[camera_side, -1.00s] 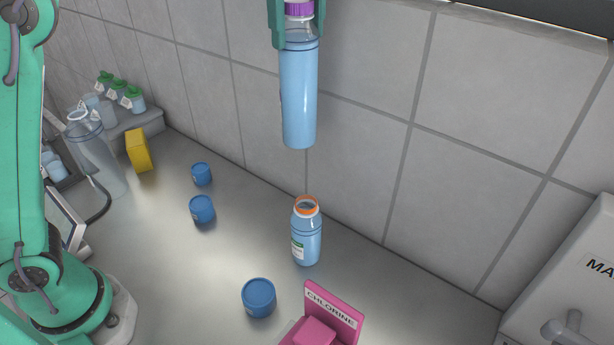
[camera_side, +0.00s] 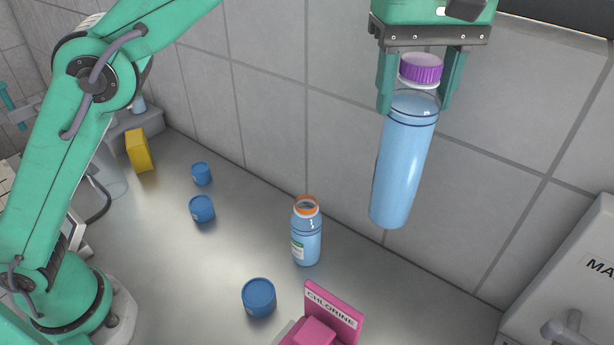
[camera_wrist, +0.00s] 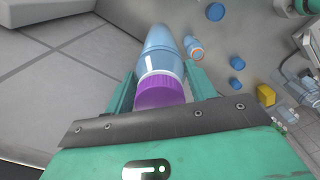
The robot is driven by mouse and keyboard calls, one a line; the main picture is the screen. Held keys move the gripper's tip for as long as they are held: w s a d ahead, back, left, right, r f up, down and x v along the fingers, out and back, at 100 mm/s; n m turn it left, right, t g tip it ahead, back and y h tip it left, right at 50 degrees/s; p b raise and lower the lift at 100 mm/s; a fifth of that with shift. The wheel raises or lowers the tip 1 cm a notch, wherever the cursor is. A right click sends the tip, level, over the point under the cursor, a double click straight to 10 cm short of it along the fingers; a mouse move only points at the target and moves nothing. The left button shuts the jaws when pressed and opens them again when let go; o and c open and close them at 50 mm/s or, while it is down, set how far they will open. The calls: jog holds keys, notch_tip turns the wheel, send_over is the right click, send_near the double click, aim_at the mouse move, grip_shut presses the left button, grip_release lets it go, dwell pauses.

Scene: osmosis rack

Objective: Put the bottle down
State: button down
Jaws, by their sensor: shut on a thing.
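A tall bottle of light blue liquid (camera_side: 401,170) with a purple cap (camera_side: 421,69) hangs from my gripper (camera_side: 418,100), which is shut on it just below the cap. The bottle is slightly tilted, its lower end toward the left, and it appears held above the counter. The bottle (camera_wrist: 160,50) and its purple cap also show between the fingers in the wrist view, where its lower end points away from the camera.
An open blue bottle with an orange rim (camera_side: 306,237) stands on the counter (camera_side: 210,265). Several blue caps lie left of it. A pink chlorine holder (camera_side: 330,318) is in front, a white machine (camera_side: 570,280) at right. A tiled wall (camera_side: 480,190) runs behind.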

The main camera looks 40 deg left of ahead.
aim_at(405, 176)
jog(key=shift+s+d, duration=0.35)
jog(key=shift+d, duration=0.3)
jog(key=shift+a+f, duration=0.15)
jog(key=shift+f, duration=1.3)
notch_tip(405, 176, down, 9)
jog(key=shift+r, duration=0.1)
notch_tip(405, 176, down, 10)
jog(key=shift+w+f, duration=0.1)
jog(key=shift+f, duration=0.1)
jog(key=c, duration=0.5)
grip_release()
